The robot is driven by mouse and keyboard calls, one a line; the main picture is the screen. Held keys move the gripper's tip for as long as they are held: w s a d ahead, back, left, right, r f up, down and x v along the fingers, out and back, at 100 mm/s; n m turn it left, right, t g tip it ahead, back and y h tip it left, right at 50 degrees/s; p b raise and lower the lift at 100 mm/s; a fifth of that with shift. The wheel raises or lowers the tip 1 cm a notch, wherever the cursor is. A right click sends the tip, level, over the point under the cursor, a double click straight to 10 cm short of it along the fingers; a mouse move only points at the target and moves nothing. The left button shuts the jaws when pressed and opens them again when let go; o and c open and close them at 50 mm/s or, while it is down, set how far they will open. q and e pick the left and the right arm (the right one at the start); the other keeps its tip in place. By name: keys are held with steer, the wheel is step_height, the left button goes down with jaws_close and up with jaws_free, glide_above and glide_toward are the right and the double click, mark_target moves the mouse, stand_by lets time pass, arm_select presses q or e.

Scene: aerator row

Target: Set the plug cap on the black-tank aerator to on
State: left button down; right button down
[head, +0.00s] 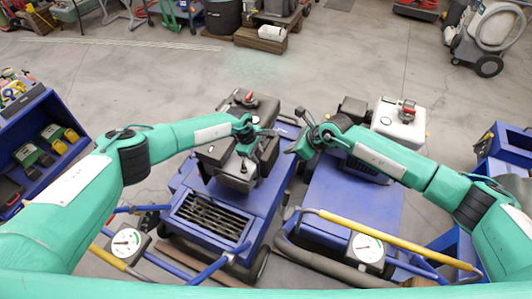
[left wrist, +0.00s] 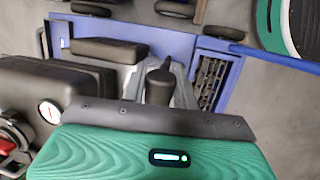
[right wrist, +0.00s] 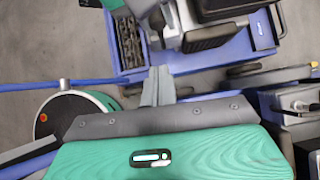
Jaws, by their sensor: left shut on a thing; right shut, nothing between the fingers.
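The black-tank aerator (head: 225,200) is the blue machine left of centre, with a black tank (head: 262,108) that has a red and grey filler cap. My left gripper (head: 246,146) is over its engine and shut on the black plug cap (left wrist: 159,86), which shows as a dark upright cylinder in the left wrist view. Whether the cap sits on the plug is hidden. My right gripper (head: 291,146) is shut and empty between the two aerators; its closed fingers (right wrist: 158,84) show in the right wrist view.
A second blue aerator with a white tank (head: 398,124) stands to the right. Both aerators have handlebars with a dial near me. A blue rack (head: 40,150) stands at the far left. Open floor (head: 120,75) lies behind.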

arm_select(q)
steer(key=shift+s+a+f, duration=0.1)
arm_select(e)
steer(key=a+r+x, duration=0.1)
steer(key=x, duration=1.1)
steer(key=shift+w+a+r, duration=0.25)
steer(key=shift+w, duration=0.15)
